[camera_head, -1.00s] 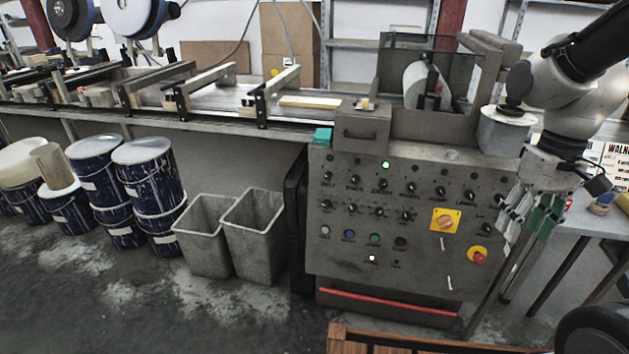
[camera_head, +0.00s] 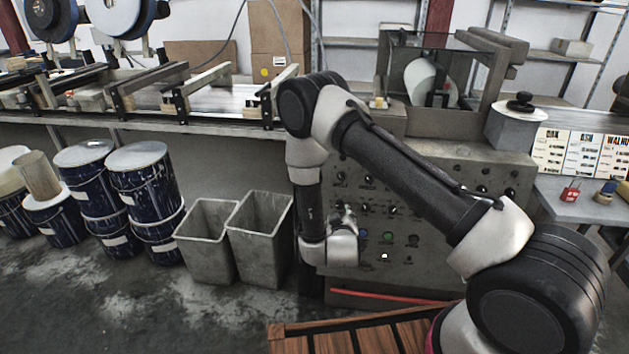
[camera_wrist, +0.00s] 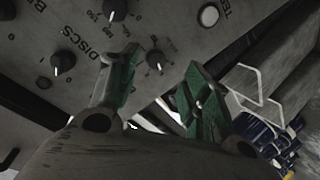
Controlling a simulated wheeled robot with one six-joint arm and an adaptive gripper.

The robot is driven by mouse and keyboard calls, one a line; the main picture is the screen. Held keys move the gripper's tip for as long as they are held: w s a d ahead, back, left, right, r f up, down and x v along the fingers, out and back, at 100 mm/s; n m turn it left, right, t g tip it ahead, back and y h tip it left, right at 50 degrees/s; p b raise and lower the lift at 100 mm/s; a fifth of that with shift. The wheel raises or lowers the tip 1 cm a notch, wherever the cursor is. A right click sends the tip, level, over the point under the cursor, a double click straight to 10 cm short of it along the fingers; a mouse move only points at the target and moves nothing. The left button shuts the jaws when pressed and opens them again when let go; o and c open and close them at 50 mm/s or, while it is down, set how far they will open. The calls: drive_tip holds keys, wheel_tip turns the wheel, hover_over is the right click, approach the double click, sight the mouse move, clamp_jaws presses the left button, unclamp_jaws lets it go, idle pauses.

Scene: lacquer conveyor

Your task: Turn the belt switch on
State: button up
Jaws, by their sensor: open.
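The grey control panel (camera_head: 450,180) fills the middle right of the head view, partly hidden by my arm. In the wrist view the panel is close, with black knobs: one at the top (camera_wrist: 115,10), one at the left (camera_wrist: 62,63), and one (camera_wrist: 155,61) seen between my fingertips. Lettering reading "DISCS" runs beside the left knob; a label starting with "B" is cut off. I cannot tell which knob is the belt switch. My gripper (camera_wrist: 160,75), with green pads, is open and empty, apparently short of the panel.
A pale round button (camera_wrist: 209,16) is on the panel at the upper right. Two grey bins (camera_head: 235,240) and blue paint drums (camera_head: 145,200) stand left of the panel. The conveyor (camera_head: 205,97) runs above them. A side table (camera_head: 570,200) is at the right.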

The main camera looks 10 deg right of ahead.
sight(341, 179)
wheel_tip(341, 179, up, 8)
drive_tip(key=w+n+t+h, duration=0.1)
drive_tip(key=w+t, duration=0.1)
drive_tip(key=t, duration=0.2)
drive_tip(key=x, duration=0.7)
drive_tip(key=shift+w+a+r, duration=0.1)
drive_tip(key=shift+w+r, duration=0.15)
drive_tip(key=shift+r, duration=0.1)
drive_tip(key=c, duration=1)
